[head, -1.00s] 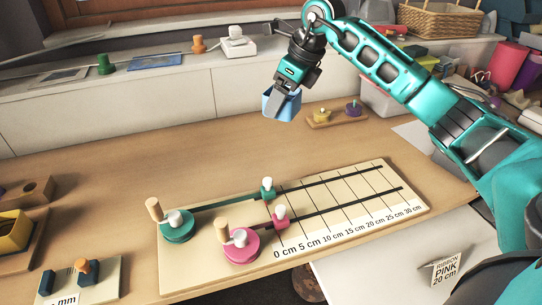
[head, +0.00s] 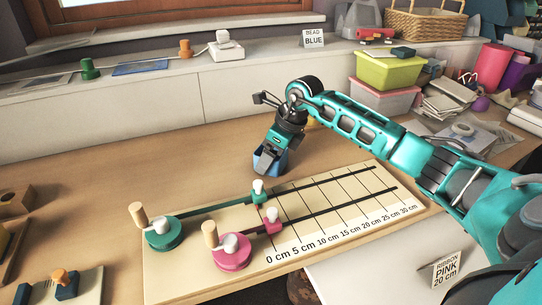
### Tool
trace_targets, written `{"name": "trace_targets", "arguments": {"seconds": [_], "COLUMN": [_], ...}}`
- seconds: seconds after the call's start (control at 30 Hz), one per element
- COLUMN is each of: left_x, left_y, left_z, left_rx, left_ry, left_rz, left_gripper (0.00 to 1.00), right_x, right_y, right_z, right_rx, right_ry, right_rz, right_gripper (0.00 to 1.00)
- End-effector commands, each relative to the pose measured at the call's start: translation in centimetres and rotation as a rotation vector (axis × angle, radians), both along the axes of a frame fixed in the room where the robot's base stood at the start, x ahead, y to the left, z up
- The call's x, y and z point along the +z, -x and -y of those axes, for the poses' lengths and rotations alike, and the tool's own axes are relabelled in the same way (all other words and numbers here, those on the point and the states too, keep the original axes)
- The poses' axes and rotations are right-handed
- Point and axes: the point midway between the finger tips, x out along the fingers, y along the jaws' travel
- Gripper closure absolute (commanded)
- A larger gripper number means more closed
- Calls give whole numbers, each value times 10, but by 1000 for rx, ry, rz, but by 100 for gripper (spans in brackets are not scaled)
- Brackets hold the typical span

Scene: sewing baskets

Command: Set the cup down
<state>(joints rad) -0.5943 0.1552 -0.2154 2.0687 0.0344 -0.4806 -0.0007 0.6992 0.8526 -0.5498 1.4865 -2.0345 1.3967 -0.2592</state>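The blue cup (head: 281,164) is upright at or just above the wooden table, behind the ruler board. My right gripper (head: 265,163) points down at it, with a grey finger across the cup's near side, and appears shut on it. The finger hides part of the cup, and I cannot tell whether its base touches the table. My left gripper is not in view.
The ruler board (head: 180,279) with a green crank (head: 163,234) and a pink crank (head: 232,253) lies just in front of the cup. A "BEAD BLUE" card (head: 313,38) stands on the back ledge. The table left of the cup is clear.

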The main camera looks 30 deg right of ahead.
Motion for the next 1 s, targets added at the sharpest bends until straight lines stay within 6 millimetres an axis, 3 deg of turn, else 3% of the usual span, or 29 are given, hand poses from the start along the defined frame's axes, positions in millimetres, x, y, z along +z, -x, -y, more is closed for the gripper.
{"name": "trace_targets", "arguments": {"seconds": [0.27,0.3,0.5,0.77,1.0], "left_x": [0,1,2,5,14], "left_y": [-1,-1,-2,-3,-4], "left_z": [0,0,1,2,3], "left_rx": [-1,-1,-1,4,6], "left_ry": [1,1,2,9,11], "left_rz": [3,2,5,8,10], "left_gripper": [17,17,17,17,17], "right_x": [-3,-2,-2,1,34], "right_y": [0,0,0,0,10], "right_z": [0,0,0,0,7], "right_rx": [0,0,0,0,-1], "right_ry": [0,-1,0,-1,2], "right_rz": [0,1,0,1,4], "right_gripper": [51,19,0,0,0]}}
